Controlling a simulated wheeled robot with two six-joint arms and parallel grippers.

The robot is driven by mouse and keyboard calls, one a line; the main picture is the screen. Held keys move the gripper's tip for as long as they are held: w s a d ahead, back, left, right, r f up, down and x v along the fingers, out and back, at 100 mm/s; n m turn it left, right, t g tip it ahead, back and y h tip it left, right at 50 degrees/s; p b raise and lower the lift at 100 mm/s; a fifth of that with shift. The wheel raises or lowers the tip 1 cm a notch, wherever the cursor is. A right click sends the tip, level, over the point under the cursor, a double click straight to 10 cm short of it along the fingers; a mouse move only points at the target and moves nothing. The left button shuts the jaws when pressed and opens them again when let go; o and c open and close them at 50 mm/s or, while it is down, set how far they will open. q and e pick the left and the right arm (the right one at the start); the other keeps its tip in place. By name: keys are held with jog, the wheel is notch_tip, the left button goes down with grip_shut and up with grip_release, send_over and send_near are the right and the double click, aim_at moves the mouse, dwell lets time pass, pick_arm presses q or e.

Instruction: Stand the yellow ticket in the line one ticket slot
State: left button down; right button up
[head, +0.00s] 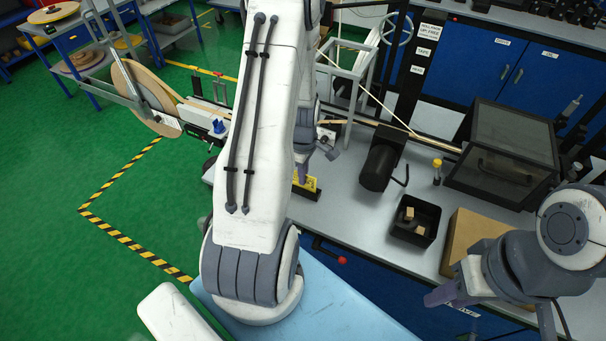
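A yellow ticket (311,183) shows on the workbench beside my large white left arm, which hides part of it. A black base (304,193) is directly under its lower edge; I cannot tell whether the ticket stands in a slot there. My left gripper (302,174) is right above and against the ticket in the picture, mostly hidden by my arm; whether it holds the ticket cannot be made out. My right gripper (438,297) is at the lower right, over the bench's front edge, away from the ticket. Its finger opening is not clear.
A black bin (415,220) with small tan blocks, a brown box (474,240) and a dark lidded case (505,150) stand on the bench at right. A black cylinder (379,165) stands near the middle. A tape reel (146,95) is at left. Green floor is open at left.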

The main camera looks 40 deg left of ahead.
pick_arm(q)
jog(key=c, duration=1)
grip_release()
jog(key=shift+r, duration=0.1)
notch_tip(320, 180, up, 10)
jog(key=shift+r+b, duration=0.15)
jog(key=shift+b, duration=0.5)
jog(key=s+d+r+m, duration=0.2)
jog(key=d+r+m, duration=0.2)
jog(key=d+m, duration=0.5)
jog(key=s+d+r+m, duration=0.1)
jog(key=d+r+m, duration=0.3)
jog(key=d, duration=0.8)
jog(key=s+d+m, duration=0.3)
jog(key=s+m, duration=0.1)
jog(key=m, duration=0.1)
jog(key=s+d+r+m, duration=0.1)
jog(key=s+d+m, duration=0.2)
jog(key=s+m, duration=0.2)
jog(key=s+d+m+h, duration=0.1)
jog(key=s+d+m, duration=0.2)
jog(key=s+m, duration=0.1)
jog(key=shift+s+d+r+m, duration=0.2)
jog(key=shift+d+r+m, duration=0.15)
jog(key=shift+m, duration=0.15)
